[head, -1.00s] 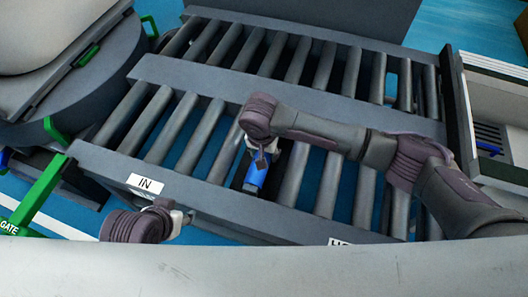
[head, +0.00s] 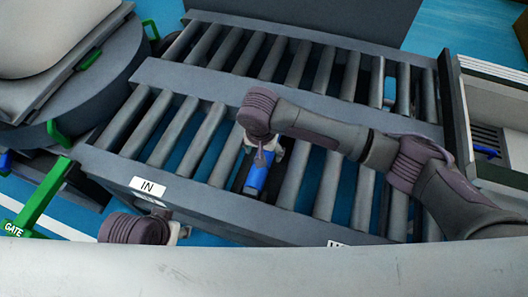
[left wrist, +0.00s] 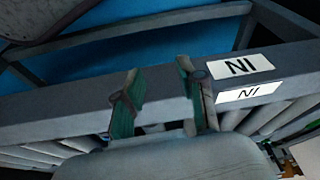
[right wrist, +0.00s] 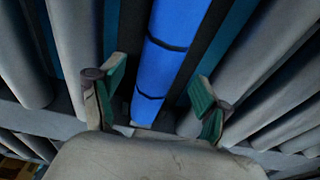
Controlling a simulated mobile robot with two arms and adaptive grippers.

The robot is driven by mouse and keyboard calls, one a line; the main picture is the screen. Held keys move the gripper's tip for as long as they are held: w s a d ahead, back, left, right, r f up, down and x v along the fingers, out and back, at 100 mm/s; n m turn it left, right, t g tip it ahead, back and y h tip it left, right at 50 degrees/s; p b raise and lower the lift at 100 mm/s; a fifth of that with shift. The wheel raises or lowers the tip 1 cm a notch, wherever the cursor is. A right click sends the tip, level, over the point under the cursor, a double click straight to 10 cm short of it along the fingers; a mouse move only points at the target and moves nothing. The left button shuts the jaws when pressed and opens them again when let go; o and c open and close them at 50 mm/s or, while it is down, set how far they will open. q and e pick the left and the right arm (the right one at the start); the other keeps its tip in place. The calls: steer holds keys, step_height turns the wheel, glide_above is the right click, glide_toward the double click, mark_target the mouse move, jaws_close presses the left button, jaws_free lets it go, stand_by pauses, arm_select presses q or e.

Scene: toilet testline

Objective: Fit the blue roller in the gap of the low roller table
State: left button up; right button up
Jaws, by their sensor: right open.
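The blue roller (head: 257,178) lies lengthwise between grey rollers in the near row of the low roller table (head: 225,206). Whether its ends are seated in the rails cannot be told. My right gripper (head: 262,150) is over its far part, pointing down. In the right wrist view the blue roller (right wrist: 176,45) runs between the two spread fingers of the right gripper (right wrist: 155,100), with space on both sides. My left gripper (head: 178,230) is near the table's front left, mostly cut off. In the left wrist view its fingers (left wrist: 165,103) are apart and empty, facing the dark rail.
An IN label (head: 148,187) is on the front rail. A green gate bar (head: 42,197) stands at the left. A round machine (head: 95,95) is at the far left, a grey bin (head: 505,130) at the right. Grey rollers (head: 205,140) flank the blue one.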

steer(key=r, duration=0.3)
steer(key=r+p, duration=0.1)
steer(key=shift+s+a+r, duration=0.15)
steer(key=shift+s+r, duration=0.15)
steer(key=shift+s, duration=0.05)
step_height(320, 180, up, 3)
steer(key=shift+s+a+f+p, duration=0.1)
steer(key=shift+s+p, duration=0.05)
steer(key=shift+p, duration=0.35)
arm_select(q)
steer(key=shift+x, duration=2.7)
arm_select(e)
steer(key=shift+s+r, duration=0.1)
steer(key=shift+r, duration=0.25)
arm_select(q)
steer(key=shift+d, duration=0.1)
